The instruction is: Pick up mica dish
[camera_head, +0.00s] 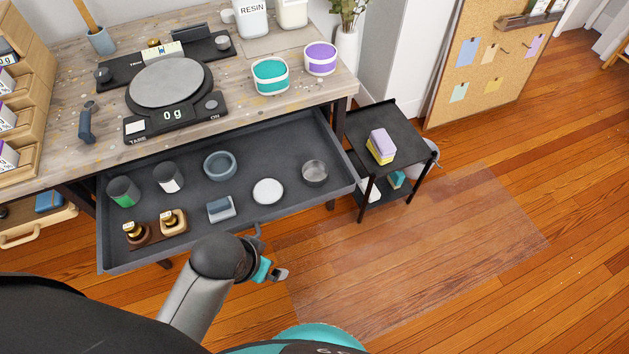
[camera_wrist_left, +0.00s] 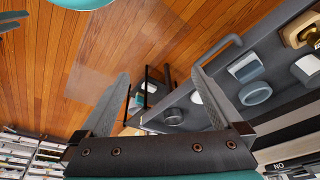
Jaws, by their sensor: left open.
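The open drawer (camera_head: 330,150) holds two candidates for the mica dish; I cannot tell which one it is. One is a shallow round dish with white contents (camera_head: 268,191), near the drawer's front. The other is a grey metal dish (camera_head: 315,173), to its right. The metal dish (camera_wrist_left: 173,116) and the white-filled dish (camera_wrist_left: 196,98) also show in the left wrist view, beyond my fingers. My left gripper (camera_head: 275,272) is outside the drawer's front, near its handle. Its fingers (camera_wrist_left: 160,73) are spread and empty. Grey prongs at the wrist view's left edge may be my right gripper (camera_wrist_left: 14,22).
The drawer also holds a blue-grey bowl (camera_head: 220,165), a grey block (camera_head: 220,209), two jars and amber bottles (camera_head: 170,221). The drawer handle (camera_head: 257,236) sticks out. A black cart (camera_head: 400,133) stands to the right. A scale (camera_head: 172,95) and tubs are on the workbench.

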